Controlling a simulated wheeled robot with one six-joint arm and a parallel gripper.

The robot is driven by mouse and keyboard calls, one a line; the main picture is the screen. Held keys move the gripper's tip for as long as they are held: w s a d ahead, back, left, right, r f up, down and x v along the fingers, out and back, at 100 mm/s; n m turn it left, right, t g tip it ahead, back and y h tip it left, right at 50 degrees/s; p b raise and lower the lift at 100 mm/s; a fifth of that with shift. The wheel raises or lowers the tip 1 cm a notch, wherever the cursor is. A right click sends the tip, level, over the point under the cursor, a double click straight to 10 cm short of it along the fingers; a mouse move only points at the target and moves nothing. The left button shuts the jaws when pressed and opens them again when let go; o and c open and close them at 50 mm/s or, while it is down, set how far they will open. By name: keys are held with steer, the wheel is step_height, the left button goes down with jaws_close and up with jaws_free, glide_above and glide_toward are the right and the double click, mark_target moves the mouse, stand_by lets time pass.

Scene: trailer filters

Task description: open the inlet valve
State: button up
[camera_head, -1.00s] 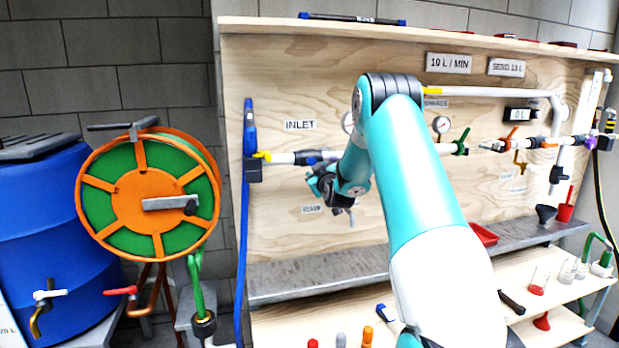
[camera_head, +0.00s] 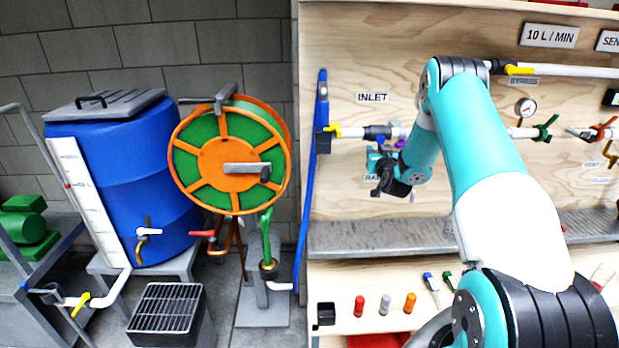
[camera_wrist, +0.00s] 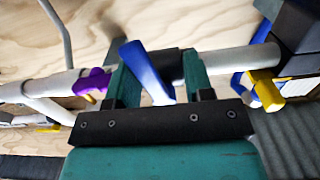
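The INLET sign (camera_head: 373,97) hangs on the plywood board above a pale pipe. Below the sign, the pipe carries a dark fitting (camera_head: 377,132). In the wrist view, a blue lever (camera_wrist: 147,72) at the pipe stands tilted between the two teal fingers of my gripper (camera_wrist: 158,80). The fingers are apart, with visible gaps beside the lever; contact is not clear. In the head view, my gripper (camera_head: 377,152) is just below the pipe, and the blue lever is mostly hidden there. Which lever is the inlet valve's is not labelled.
A yellow lever (camera_wrist: 265,90) and a purple lever (camera_wrist: 92,82) flank the blue one on the pipe. A blue hose (camera_head: 312,160) runs down the board's left edge. The hose reel (camera_head: 228,162) and blue barrel (camera_head: 150,185) stand left. A metal ledge (camera_head: 390,236) lies below.

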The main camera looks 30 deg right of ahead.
steer(key=b+v, duration=1.7)
steer(key=w+a+r+n+y+p, duration=0.1)
steer(key=w+a+n+y+p, duration=0.1)
steer(key=a+y, duration=0.4)
steer(key=w+a+r+n+g+y+p, duration=0.1)
steer(key=a+n+y, duration=0.4)
steer(key=a, duration=1.2)
steer(key=shift+w+a+r+g+y+p, duration=0.3)
steer(key=shift+w+r+y+p, duration=0.15)
steer(key=shift+r+y+p, duration=0.2)
